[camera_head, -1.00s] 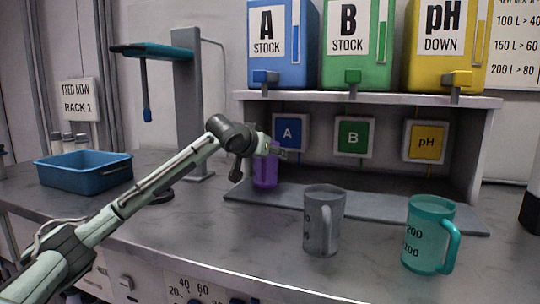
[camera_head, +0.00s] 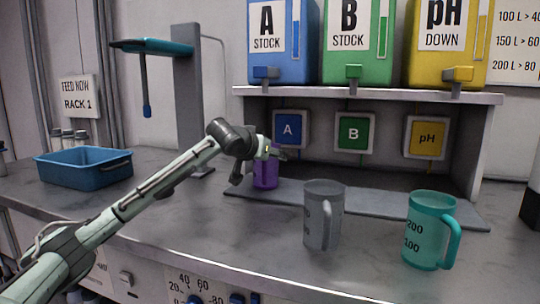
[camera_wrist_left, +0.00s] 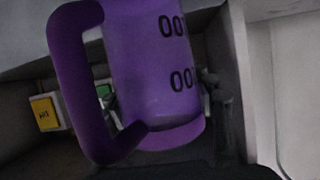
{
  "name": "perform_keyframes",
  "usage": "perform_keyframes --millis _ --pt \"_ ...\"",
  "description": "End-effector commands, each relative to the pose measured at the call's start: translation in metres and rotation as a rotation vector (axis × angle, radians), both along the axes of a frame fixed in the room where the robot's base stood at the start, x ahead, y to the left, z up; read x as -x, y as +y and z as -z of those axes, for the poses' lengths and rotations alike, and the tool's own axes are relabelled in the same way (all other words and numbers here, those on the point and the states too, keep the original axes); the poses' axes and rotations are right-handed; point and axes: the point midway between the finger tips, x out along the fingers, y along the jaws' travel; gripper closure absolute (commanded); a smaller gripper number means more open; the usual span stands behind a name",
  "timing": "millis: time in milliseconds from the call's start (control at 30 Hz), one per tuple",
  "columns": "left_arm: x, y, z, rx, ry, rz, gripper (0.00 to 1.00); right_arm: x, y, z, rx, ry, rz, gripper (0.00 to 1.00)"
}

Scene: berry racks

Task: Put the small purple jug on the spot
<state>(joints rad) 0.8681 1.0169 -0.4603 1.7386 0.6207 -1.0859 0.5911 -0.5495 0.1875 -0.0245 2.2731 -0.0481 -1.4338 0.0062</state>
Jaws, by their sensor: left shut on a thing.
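The small purple jug (camera_head: 265,178) is at the left end of the grey mat, below and left of the blue A sign. My left gripper (camera_head: 272,154) is shut on it from above and partly covers its upper part. In the left wrist view the purple jug (camera_wrist_left: 150,75) fills the middle, with its handle to the left and dark numbers on its side. Parts of my fingers show on either side of it. I cannot tell whether its base touches the mat. No separate marked spot can be made out. My right gripper is not in view.
A grey jug (camera_head: 321,225) and a teal jug (camera_head: 428,235) stand to the right, near the front. The grey mat (camera_head: 375,207) lies under the shelf (camera_head: 370,97) with its coloured tanks. A blue tray (camera_head: 85,176) is at left. The counter between tray and mat is mostly clear.

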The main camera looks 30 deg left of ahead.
Motion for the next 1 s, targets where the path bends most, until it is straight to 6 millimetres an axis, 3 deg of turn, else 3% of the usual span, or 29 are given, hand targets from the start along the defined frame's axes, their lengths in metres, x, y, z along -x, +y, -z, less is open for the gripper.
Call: perform_keyframes --millis 133,167,400,767,1000 --pt "0.000 0.000 0.001 0.000 -0.001 0.000 0.80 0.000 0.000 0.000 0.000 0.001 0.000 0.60" --pt "0.000 0.000 0.001 0.000 -0.001 0.000 0.49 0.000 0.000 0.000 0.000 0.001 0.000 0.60" --pt "0.000 0.000 0.001 0.000 -0.001 0.000 0.22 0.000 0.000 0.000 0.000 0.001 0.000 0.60" --pt "0.004 -0.001 0.000 0.000 -0.001 0.000 0.22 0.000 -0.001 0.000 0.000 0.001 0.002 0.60" --pt "0.040 -0.006 -0.016 -0.003 -0.001 0.000 0.22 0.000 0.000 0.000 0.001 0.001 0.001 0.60"
